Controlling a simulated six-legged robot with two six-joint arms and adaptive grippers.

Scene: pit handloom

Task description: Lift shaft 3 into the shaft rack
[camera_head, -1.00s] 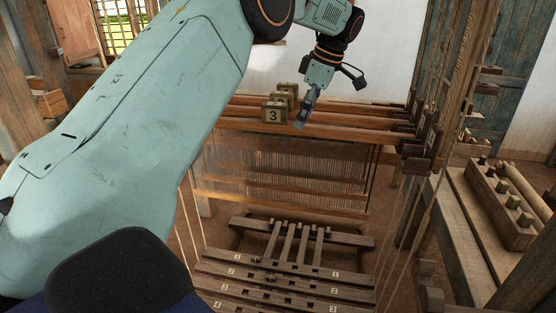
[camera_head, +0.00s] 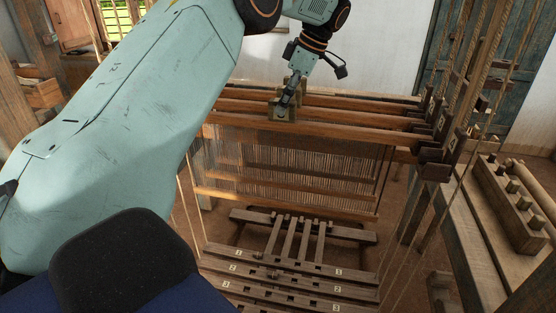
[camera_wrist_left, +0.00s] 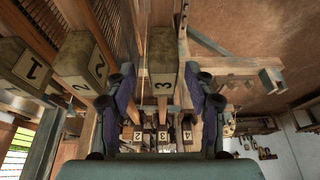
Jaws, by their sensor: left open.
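Shaft 3's block (camera_head: 283,113) is a brassy block on a long wooden bar of the loom. In the left wrist view the block with its black 3 (camera_wrist_left: 162,66) stands between my left fingers. My left gripper (camera_head: 289,98) is over this block in the head view and partly hides it. My left gripper (camera_wrist_left: 160,84) is open, with a finger on each side of the block. Blocks 2 (camera_wrist_left: 78,64) and 1 (camera_wrist_left: 24,66) are to its left. I cannot tell for sure which part is the shaft rack. My right gripper is out of view.
Dark slotted bars with numbered ends (camera_head: 290,268) lie low in front of the loom. Notched wooden brackets (camera_head: 432,150) and ropes are at the bar ends on the right. A bench with a pegged block (camera_head: 507,205) stands at far right.

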